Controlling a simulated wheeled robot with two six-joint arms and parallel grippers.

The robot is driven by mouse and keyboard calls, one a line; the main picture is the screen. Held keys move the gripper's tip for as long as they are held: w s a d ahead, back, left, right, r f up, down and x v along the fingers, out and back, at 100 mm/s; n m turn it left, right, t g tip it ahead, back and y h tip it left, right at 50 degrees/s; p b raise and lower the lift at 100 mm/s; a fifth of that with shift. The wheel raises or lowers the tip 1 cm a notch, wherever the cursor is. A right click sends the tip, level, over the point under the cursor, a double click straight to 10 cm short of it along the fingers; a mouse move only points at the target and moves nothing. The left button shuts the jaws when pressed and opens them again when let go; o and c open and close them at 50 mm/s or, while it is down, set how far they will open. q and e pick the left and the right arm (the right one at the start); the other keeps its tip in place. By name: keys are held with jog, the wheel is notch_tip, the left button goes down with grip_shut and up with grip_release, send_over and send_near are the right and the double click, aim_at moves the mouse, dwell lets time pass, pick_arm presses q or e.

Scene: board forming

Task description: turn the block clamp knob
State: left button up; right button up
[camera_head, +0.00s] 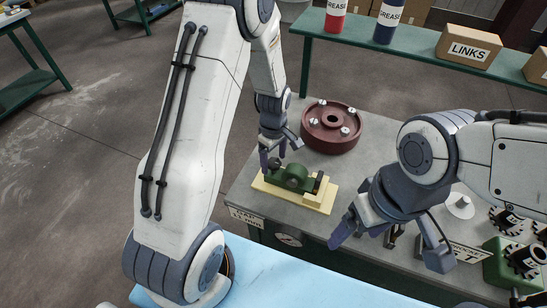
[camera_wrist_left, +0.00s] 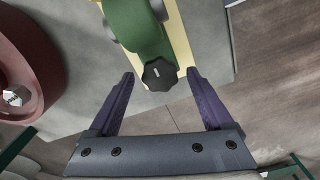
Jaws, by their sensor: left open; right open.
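The green block clamp (camera_head: 291,178) stands on a pale yellow base (camera_head: 325,196) on the grey table. Its black knob (camera_wrist_left: 159,75) shows in the left wrist view at the near end of the green body (camera_wrist_left: 137,28). My left gripper (camera_head: 272,159) is over the left end of the clamp. In the left wrist view my left gripper (camera_wrist_left: 160,85) is open, with one purple finger on each side of the knob and a gap on both sides. My right gripper (camera_head: 390,250) is open and empty at the front right, apart from the clamp.
A dark red round flange (camera_head: 330,128) with several bolts stands behind the clamp and also shows in the left wrist view (camera_wrist_left: 25,60). Black gears (camera_head: 507,221) and a green block (camera_head: 497,262) lie at the right. A green-framed bench (camera_head: 400,52) holds boxes behind.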

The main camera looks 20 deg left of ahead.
pick_arm(q)
grip_shut()
